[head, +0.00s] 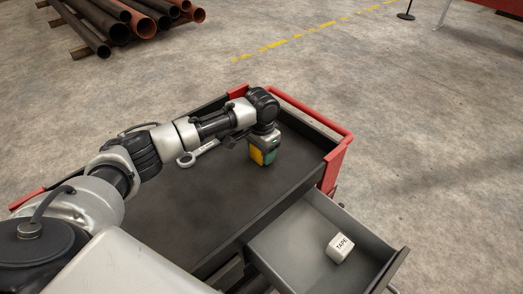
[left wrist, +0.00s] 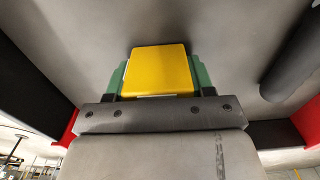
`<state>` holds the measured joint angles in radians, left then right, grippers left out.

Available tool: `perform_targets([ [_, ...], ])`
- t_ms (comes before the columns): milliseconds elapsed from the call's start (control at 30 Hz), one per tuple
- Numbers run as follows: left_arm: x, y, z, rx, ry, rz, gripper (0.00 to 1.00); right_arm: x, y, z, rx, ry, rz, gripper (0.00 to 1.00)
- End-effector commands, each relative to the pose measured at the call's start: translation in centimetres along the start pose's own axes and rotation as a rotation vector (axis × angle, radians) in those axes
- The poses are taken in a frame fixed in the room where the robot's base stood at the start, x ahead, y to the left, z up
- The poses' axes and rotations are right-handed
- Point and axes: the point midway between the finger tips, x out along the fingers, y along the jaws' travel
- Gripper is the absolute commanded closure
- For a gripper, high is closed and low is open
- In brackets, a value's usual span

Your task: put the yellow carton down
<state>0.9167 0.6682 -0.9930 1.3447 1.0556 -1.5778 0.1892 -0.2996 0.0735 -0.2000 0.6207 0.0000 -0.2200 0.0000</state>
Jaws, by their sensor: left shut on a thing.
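The yellow carton (head: 257,155) is in my left gripper (head: 264,154), over the dark top of the red tool cart (head: 215,195), towards its far right part. In the left wrist view the yellow carton (left wrist: 158,70) sits between the two green fingers (left wrist: 158,78), which are shut on it from both sides. The carton's lower end is close to the cart top; I cannot tell whether it touches. My right gripper is not in view.
A silver spanner (head: 187,159) lies on the cart top left of the gripper, partly behind my arm. An open grey drawer (head: 290,245) at the front right holds a white box marked TAPE (head: 340,248). The cart top before the carton is clear. Pipes (head: 135,20) lie on the floor behind.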

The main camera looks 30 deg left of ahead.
Motion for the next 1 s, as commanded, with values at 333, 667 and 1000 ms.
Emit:
perform_targets([
  [333, 0.2, 0.0, 0.0, 0.000, -0.001, 0.000, 0.21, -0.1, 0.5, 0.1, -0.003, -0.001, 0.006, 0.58],
  [667, -1.5, 0.0, -0.1, -0.001, 0.002, 0.000, 0.21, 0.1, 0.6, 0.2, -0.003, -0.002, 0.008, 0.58],
  [1000, -8.6, 0.0, -0.1, -0.001, 0.004, -0.001, 0.21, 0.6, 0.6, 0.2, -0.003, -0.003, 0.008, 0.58],
])
